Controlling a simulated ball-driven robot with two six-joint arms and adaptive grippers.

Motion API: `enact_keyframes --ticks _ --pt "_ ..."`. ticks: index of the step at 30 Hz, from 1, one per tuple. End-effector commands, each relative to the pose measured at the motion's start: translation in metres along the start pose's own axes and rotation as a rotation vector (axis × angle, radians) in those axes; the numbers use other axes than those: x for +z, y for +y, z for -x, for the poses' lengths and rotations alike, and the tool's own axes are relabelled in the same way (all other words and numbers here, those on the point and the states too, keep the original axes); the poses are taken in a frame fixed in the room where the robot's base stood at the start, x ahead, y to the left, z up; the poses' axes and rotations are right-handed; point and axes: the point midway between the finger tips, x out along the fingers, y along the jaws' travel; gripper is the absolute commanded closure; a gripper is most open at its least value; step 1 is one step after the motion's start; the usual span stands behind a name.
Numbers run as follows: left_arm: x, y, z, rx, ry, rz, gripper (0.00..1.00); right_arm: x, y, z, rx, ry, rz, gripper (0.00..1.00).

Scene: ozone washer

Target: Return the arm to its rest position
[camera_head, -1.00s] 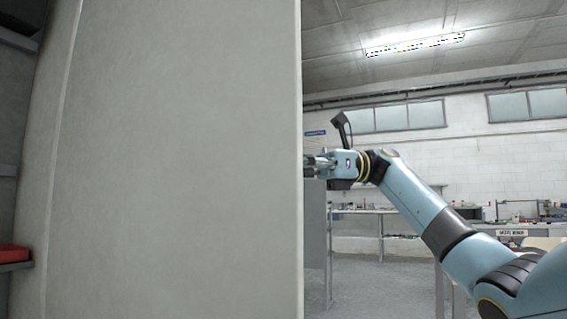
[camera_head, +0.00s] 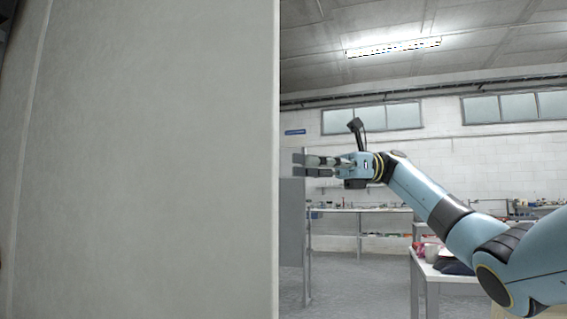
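My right arm (camera_head: 425,195) is light blue with dark bands and comes in from the right edge. Its gripper (camera_head: 298,165) points left, with its two fingers apart and nothing between them. The fingertips end a little to the right of the edge of a large pale grey panel (camera_head: 150,160), which fills the left half of the view. My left gripper and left arm are not in view.
A white table (camera_head: 437,274) with several items on it stands at the lower right, below my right arm. A long workbench (camera_head: 350,209) runs along the back wall. A grey partition (camera_head: 292,235) stands beside the panel. Open floor (camera_head: 360,285) lies between.

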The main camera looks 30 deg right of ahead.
Motion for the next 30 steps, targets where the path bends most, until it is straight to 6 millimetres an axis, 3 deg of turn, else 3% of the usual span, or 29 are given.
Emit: enact_keyframes --ticks 6,24,27,29,30 --pt "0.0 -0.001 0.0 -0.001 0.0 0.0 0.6 0.0 0.0 0.021 0.001 0.0 0.001 0.63" --pt "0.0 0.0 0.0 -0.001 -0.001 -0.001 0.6 -0.003 0.0 0.023 0.001 0.001 -0.007 0.63" --pt "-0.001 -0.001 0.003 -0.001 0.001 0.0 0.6 -0.027 -0.001 0.018 0.01 0.001 -0.058 0.63" --pt "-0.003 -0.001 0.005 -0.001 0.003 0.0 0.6 -0.056 0.0 0.01 0.026 -0.005 -0.117 0.63" --pt "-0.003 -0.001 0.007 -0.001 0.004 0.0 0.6 -0.08 0.001 0.003 0.039 -0.015 -0.171 0.63"
